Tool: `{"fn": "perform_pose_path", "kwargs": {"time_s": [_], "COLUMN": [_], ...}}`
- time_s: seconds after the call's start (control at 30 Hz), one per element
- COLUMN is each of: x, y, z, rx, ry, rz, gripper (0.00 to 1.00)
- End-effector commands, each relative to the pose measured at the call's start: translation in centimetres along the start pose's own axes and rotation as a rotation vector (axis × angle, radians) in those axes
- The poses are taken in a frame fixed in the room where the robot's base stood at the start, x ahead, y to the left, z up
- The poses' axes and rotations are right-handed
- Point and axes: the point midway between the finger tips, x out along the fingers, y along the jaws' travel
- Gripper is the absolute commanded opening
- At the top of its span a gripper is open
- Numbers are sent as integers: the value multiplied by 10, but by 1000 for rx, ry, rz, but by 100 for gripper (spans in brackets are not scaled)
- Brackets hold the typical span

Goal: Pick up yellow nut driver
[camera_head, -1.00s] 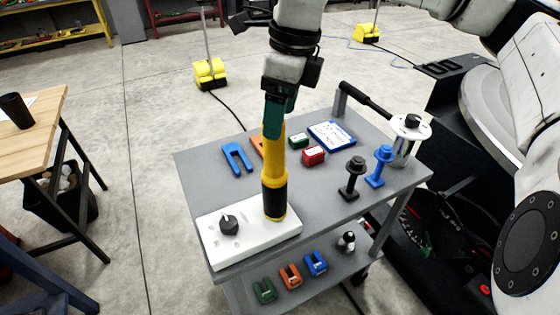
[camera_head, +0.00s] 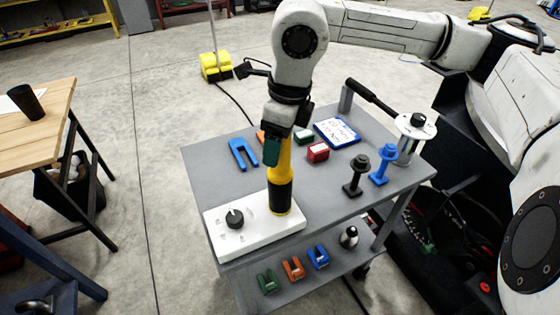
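The yellow nut driver (camera_head: 284,163), with a black lower band, stands upright at the right part of a white holder block (camera_head: 255,233) on the grey cart top. My gripper (camera_head: 272,152), with dark green fingers, points down at the upper part of the driver. A finger overlaps the left side of the yellow shaft in the picture. The top of the driver is hidden behind the gripper. I cannot tell whether the fingers touch it or how far apart they are.
A black knob (camera_head: 234,217) sits on the left of the holder. A blue fork-shaped piece (camera_head: 243,155), a red box (camera_head: 318,152), a black bolt-like piece (camera_head: 355,175) and a blue one (camera_head: 383,165) stand nearby.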

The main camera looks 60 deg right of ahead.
Motion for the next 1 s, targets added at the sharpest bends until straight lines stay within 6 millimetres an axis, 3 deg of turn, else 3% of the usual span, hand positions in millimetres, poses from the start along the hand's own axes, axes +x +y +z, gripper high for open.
{"fn": "perform_pose_path", "kwargs": {"time_s": [0.07,0.63,1.0], "x": [0,0,-11], "y": [0,0,-1], "z": [0,0,2], "rx": [0,0,1], "ry": [0,0,-3], "rz": [0,0,-2], "gripper": [63,9,9]}}
